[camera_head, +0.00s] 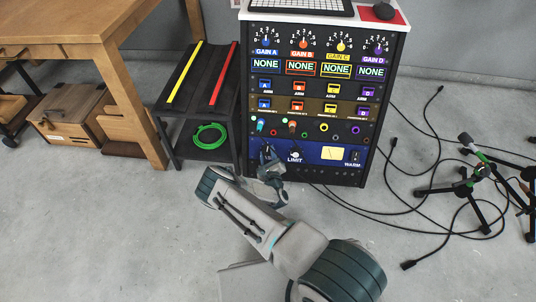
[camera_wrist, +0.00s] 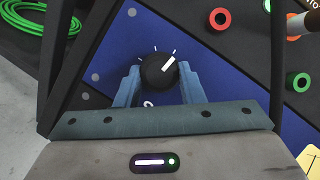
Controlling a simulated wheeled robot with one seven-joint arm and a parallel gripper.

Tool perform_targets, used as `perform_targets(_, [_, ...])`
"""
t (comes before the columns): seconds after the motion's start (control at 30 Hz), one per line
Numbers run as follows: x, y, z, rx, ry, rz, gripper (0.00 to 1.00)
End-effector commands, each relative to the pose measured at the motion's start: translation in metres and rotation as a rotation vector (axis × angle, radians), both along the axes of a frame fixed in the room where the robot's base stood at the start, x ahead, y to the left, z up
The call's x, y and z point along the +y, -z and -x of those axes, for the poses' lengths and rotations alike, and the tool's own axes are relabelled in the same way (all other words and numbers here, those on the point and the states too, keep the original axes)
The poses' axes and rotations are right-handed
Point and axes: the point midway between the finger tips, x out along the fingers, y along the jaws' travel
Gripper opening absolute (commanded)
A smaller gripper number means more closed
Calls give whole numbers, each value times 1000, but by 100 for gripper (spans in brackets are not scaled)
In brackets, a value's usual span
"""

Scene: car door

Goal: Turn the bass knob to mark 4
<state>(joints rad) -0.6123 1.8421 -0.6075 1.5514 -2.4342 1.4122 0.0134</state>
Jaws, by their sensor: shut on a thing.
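A round black knob (camera_wrist: 157,72) with a white pointer line sits on the blue panel (camera_wrist: 112,48) in the wrist view. The pointer slants to the upper right, with a few small white tick marks around the knob's upper side. Most of its label is hidden, so I cannot read its name. My gripper (camera_wrist: 159,72) has its two blue fingers on either side of the knob and is shut on it. In the head view my gripper (camera_head: 270,163) is at the left end of the rack's bottom blue panel (camera_head: 318,147) and covers this knob.
A LIMIT knob (camera_head: 294,155), a pale meter (camera_head: 332,154) and a WARM switch (camera_head: 355,156) lie to the right on that panel. Coloured jacks (camera_head: 323,127) sit above. A dark shelf (camera_head: 206,110) stands close left; black cables (camera_head: 420,190) lie on the floor at right.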

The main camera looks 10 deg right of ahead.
Motion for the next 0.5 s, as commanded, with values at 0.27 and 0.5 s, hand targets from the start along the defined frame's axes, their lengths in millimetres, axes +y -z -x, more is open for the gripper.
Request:
perform_targets(0.27, [2,1,0,-69,78,-216,12])
perform_targets(0.5, [4,2,0,-136,155,-422,12])
